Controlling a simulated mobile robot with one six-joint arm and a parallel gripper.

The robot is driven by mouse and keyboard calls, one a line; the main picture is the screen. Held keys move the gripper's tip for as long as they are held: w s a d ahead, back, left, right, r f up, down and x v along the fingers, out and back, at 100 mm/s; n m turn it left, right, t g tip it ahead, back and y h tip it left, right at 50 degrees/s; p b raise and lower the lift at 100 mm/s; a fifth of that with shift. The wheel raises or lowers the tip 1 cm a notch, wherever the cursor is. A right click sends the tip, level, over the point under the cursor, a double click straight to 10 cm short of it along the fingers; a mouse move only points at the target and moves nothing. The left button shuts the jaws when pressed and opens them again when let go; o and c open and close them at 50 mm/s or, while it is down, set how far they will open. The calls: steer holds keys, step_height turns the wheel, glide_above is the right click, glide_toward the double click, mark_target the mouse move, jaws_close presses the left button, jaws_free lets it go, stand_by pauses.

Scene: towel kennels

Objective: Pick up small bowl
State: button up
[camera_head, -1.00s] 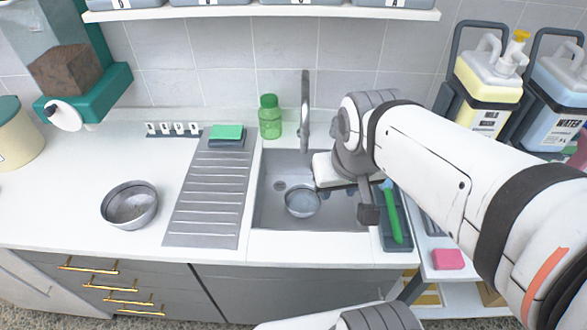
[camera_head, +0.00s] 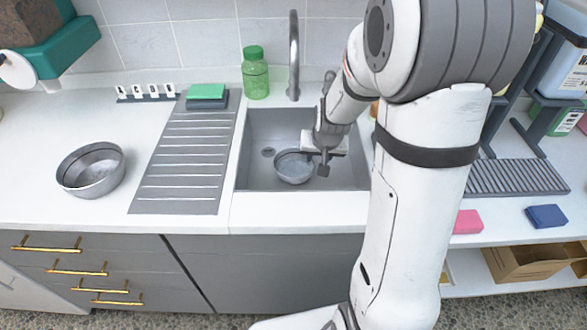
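The small bowl (camera_head: 291,170) is round, grey and metallic. It sits upright in the sink basin (camera_head: 345,178), near the middle. My gripper (camera_head: 322,170) is over the sink and points down at the bowl's right rim. One dark finger shows there, overlapping the rim in the picture. I cannot tell whether it touches the rim. The other finger is hidden, so the gap between the fingers does not show. A larger grey bowl (camera_head: 92,178) stands on the counter at the left.
A ribbed drainboard (camera_head: 180,165) lies left of the sink, with a green-topped sponge stack (camera_head: 207,97) at its back. A green bottle (camera_head: 255,75) and the faucet (camera_head: 294,55) stand behind the basin. Pink (camera_head: 467,222) and blue (camera_head: 546,216) blocks lie at the right.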

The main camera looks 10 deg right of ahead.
mark_target(314, 166)
steer(key=x, duration=0.7)
steer(key=shift+w, duration=0.25)
steer(key=shift+r, duration=0.1)
steer(key=shift+c, duration=0.4)
jaws_close()
